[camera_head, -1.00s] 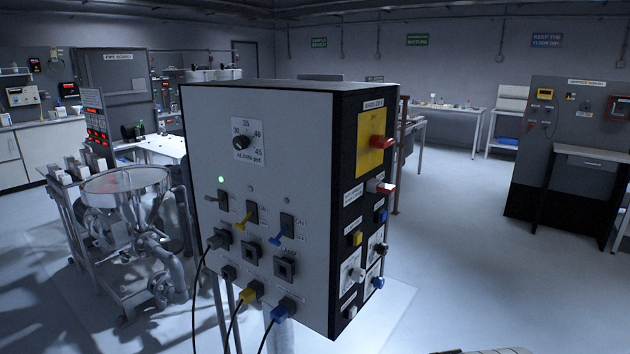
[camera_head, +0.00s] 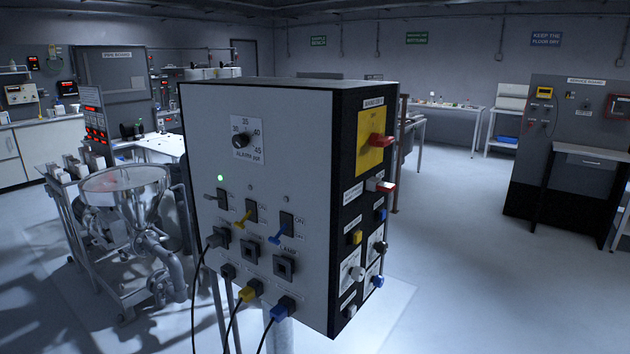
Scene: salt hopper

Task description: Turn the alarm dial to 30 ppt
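The alarm dial (camera_head: 241,140) is a small black knob on a white scale plate (camera_head: 247,155) marked ALARM ppt. It sits high on the grey front face of a control box (camera_head: 295,110). The scale has 30 at the left, 35 at the top, 40 at the right and 45 lower right. The knob's pointer is too small and dark to read. My gripper is not in view.
Below the dial are a lit green lamp (camera_head: 220,178), several toggle switches, sockets and plugs with hanging cables. The box's right side carries a red handle (camera_head: 380,140) on a yellow plate and several knobs. A metal hopper (camera_head: 125,182) on a cart stands to the left.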

